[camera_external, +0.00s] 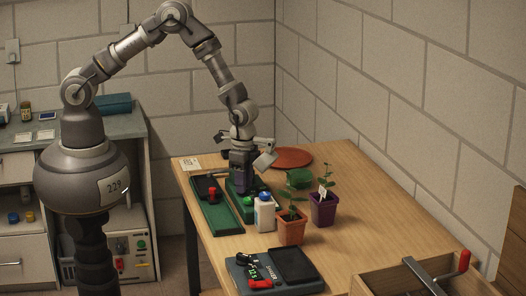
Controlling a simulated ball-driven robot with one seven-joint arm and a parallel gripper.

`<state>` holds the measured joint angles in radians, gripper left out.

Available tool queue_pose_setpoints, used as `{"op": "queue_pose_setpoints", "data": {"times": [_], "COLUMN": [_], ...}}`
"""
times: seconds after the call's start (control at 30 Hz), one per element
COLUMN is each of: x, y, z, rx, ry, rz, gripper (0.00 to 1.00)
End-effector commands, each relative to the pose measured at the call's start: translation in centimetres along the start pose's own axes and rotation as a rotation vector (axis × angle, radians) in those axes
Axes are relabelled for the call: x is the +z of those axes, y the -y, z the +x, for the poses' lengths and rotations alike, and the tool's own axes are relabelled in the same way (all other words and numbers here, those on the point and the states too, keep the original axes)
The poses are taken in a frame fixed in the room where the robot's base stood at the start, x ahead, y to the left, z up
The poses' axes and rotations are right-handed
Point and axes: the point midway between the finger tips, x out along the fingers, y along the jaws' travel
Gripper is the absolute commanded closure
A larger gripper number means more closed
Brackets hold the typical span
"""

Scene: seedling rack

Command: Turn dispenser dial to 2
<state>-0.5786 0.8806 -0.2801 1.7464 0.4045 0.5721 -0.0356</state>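My gripper (243,184) points down at the far left part of the wooden table, low over a green-based unit (240,211). Its fingertips are too small and dark to tell whether they are open or shut, or whether they touch anything. A bright green round part (248,201) shows on the unit just below my gripper. I cannot make out a dial or its numbers; if the unit is the dispenser, my gripper hides part of it.
A dark device (240,275) sits in front, a wooden box (380,284) front right.

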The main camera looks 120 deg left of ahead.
Motion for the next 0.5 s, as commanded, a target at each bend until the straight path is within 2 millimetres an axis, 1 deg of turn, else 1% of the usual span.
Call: {"op": "queue_pose_setpoints", "data": {"times": [0.03,0.07,0.1,0.13,0.37,0.5], "x": [0.00,0.00,0.00,0.00,-0.01,-0.03], "y": [0.00,0.00,0.00,0.00,-0.01,-0.04], "z": [-0.01,-0.01,-0.02,-0.02,-0.07,-0.13], "rx": [0.000,0.000,0.000,0.000,0.000,0.000], "ry": [0.000,0.000,0.000,0.000,0.000,-0.001], "rz": [0.000,0.000,0.000,0.000,0.020,0.069], "gripper": [0.77,0.84,0.93,0.96,0.96,0.96]}}
